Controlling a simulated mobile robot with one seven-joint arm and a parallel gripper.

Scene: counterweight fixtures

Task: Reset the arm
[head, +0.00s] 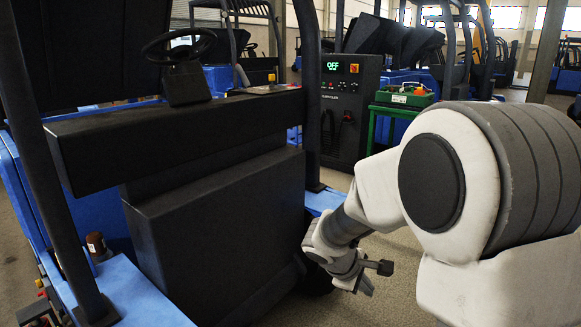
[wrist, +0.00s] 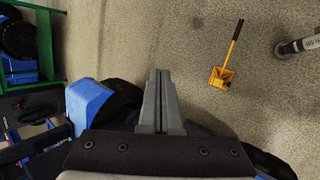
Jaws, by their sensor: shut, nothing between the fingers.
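My arm (head: 455,190) fills the right of the head view, its white and dark links bending down toward the centre. My gripper (head: 366,284) hangs low, in front of and to the right of the forklift's large dark block (head: 225,235). In the wrist view its two grey fingers (wrist: 159,76) lie side by side and closed, with nothing between them. Bare floor shows beyond the fingertips. I cannot tell the exact gap between my gripper and the forklift.
A blue forklift with a steering wheel (head: 180,47) stands left. Behind are a black cabinet (head: 342,105) reading OFF and a green toolbox (head: 405,96) on a green stand.

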